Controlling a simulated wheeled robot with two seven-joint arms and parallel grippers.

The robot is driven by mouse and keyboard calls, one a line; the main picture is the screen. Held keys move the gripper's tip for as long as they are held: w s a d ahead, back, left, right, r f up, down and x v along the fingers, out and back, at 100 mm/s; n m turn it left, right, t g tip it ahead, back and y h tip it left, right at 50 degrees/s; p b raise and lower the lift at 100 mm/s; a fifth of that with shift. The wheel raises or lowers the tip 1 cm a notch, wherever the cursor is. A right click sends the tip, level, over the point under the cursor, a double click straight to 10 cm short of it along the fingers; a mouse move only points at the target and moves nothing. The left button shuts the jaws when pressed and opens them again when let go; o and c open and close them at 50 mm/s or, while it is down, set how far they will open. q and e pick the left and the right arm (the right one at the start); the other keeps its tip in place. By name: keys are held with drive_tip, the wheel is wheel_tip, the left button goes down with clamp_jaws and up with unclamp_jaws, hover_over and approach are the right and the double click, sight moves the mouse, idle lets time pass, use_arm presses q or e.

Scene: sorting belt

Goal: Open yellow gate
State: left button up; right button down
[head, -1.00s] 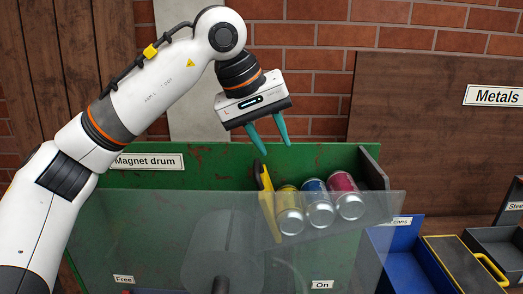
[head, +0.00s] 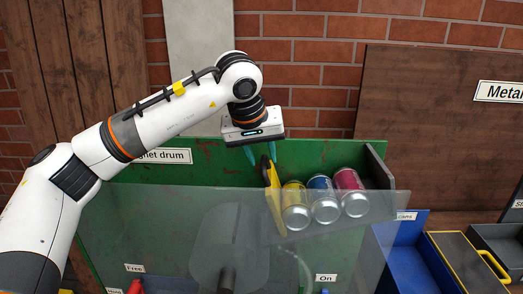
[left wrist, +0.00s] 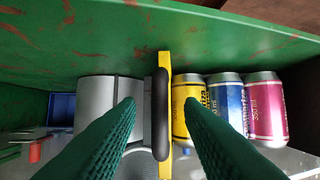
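The yellow gate (head: 274,200) stands upright at the left end of a row of cans, inside the green magnet drum housing. In the left wrist view the gate (left wrist: 165,60) shows edge-on with a black grip (left wrist: 160,115) along it. My left gripper (head: 261,158) points down at the top of the gate. Its green fingers (left wrist: 160,103) are open, one on each side of the black grip, with visible gaps on both sides. My right gripper is not in view.
Yellow, blue and pink cans (head: 324,205) stand just right of the gate. A clear panel (head: 130,225) covers the front, with a grey drum (head: 215,245) behind it. The green back wall (head: 225,170) rises close by. Blue bin (head: 403,262) stands at the right.

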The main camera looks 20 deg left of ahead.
use_arm(q)
drive_tip(key=shift+w+f, duration=0.1)
drive_tip(key=shift+f, duration=0.1)
drive_tip(key=shift+c, duration=0.3)
clamp_jaws()
wheel_tip(320, 180, up, 8)
drive_tip(key=a+p, duration=0.2)
drive_tip(key=p, duration=0.1)
drive_tip(key=shift+s+a+f, duration=0.2)
drive_tip(key=shift+s, duration=0.15)
drive_tip(key=shift+o, duration=0.3)
unclamp_jaws()
